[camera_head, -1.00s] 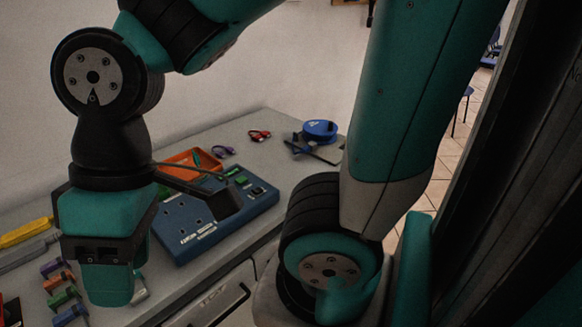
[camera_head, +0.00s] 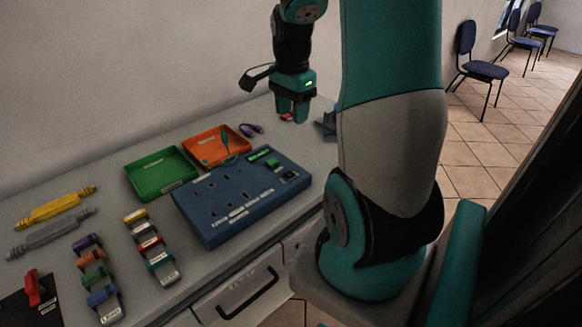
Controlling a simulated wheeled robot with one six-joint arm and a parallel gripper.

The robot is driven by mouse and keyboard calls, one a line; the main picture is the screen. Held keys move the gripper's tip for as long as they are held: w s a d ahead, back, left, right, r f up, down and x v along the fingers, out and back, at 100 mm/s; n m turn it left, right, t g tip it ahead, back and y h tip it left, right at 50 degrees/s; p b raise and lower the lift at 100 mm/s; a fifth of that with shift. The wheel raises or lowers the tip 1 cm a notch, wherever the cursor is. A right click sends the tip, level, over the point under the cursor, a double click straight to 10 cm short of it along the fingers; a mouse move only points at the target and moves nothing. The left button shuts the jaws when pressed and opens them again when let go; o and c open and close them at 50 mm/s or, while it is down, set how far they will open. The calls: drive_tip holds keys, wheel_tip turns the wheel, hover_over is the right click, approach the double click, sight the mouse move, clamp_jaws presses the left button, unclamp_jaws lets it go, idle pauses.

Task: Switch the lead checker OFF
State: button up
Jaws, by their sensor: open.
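The lead checker (camera_head: 238,212) is a blue box on the bench with several dark sockets, a lit green display (camera_head: 263,153) and a small black switch (camera_head: 289,175) at its right end. I cannot tell the switch's position. My gripper (camera_head: 292,118) points down above the back right of the bench, behind the checker and apart from it. Its jaws are open, with nothing seen held between them. A small red thing shows just by the fingertips, partly hidden.
A green tray (camera_head: 134,176) and an orange tray (camera_head: 243,139) with a teal lead stand behind the checker. A red lever (camera_head: 33,290) is front left. My arm hides the right bench end.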

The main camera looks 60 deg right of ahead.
sight(291, 172)
wheel_tip(291, 172, down, 17)
drive_tip(key=shift+a+r+b, duration=0.1)
drive_tip(key=shift+a+b, duration=0.05)
drive_tip(key=shift+b, duration=0.15)
drive_tip(key=shift+c, duration=0.2)
